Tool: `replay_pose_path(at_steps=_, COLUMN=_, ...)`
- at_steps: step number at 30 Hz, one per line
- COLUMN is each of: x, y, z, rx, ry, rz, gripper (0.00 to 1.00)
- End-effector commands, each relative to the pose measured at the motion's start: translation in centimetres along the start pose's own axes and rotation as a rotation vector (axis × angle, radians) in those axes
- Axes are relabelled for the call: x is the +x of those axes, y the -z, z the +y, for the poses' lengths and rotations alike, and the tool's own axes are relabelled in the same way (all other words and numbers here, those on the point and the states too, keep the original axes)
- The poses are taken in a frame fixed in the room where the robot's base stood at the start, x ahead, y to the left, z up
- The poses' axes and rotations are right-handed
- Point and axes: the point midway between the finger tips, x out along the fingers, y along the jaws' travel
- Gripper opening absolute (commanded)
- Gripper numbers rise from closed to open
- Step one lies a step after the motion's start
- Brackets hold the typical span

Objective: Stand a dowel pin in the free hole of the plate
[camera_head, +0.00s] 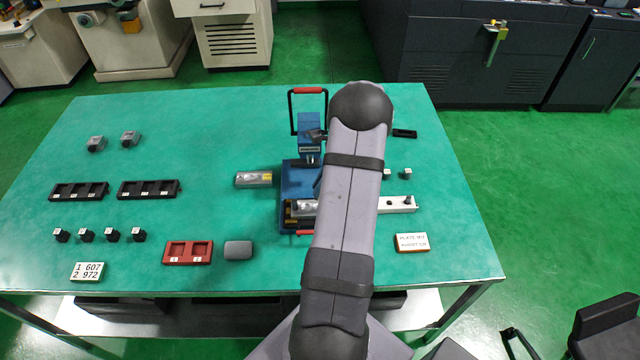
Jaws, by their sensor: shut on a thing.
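A pale, long plate (390,206) lies at the right of the blue fixture, its left part hidden behind my arm. A small grey piece (408,201) stands near the plate's right end; it may be a pin, but it is too small to be sure. No free hole can be made out. My arm crosses the middle of the table in the head view and covers what lies behind it. My gripper is hidden, so what it holds cannot be seen.
A blue fixture (297,180) with a red-handled frame stands left of my arm. A label card (411,242) lies right.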

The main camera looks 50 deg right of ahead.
Motion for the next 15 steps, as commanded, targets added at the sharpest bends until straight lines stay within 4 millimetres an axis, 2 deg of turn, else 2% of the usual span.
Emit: replay_pose_path(at_steps=15, x=3.2, y=1.3, z=0.0, rx=0.0, ry=0.0, rz=0.0, gripper=0.0)
